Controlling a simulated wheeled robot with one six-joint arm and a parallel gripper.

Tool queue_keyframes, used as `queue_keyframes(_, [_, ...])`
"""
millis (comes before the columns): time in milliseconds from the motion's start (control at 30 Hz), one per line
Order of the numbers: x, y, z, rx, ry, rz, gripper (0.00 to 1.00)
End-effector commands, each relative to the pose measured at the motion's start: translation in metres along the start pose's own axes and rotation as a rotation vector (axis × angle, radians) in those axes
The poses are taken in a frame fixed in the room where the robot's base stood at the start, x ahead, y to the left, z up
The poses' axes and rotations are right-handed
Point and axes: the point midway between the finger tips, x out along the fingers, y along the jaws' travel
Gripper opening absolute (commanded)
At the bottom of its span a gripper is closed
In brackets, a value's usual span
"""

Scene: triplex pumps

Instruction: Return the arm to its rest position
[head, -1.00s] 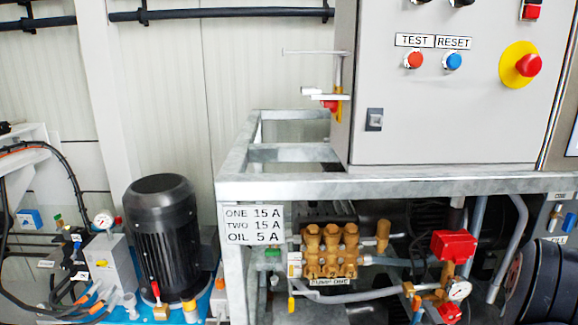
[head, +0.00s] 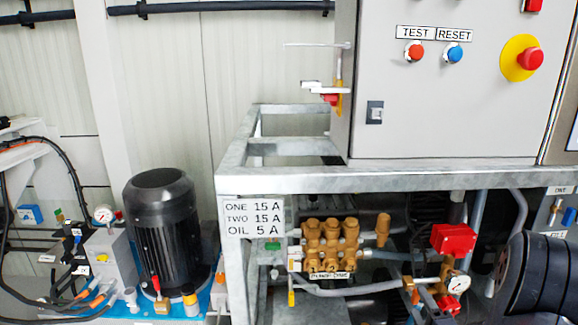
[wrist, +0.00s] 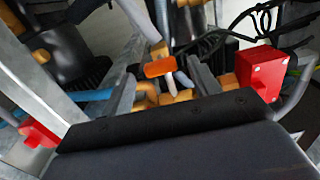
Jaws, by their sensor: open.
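My gripper (wrist: 163,72) shows in the wrist view. Its two grey fingers stand apart beyond the dark wrist body, with nothing held between them. An orange part (wrist: 160,67) shows in the gap, but I cannot tell its distance from the fingers. In the head view, a dark rounded part low on the right looks like my arm; the gripper itself cannot be made out there.
The grey control cabinet (head: 430,110) stands on the galvanised frame (head: 400,180). Below are brass pump one (head: 330,245), a red box (head: 453,240) and a gauge (head: 459,284). A black motor (head: 163,230) stands left. The red box also shows in the wrist view (wrist: 262,72).

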Motion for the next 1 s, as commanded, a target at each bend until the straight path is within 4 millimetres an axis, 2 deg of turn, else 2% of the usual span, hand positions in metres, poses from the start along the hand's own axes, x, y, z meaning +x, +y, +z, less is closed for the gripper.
queue_keyframes(100, [0.024, 0.000, 0.002, -0.006, -0.004, -0.003, 0.58])
queue_keyframes(1000, [0.020, 0.002, 0.000, -0.857, 0.001, -0.002, 0.58])
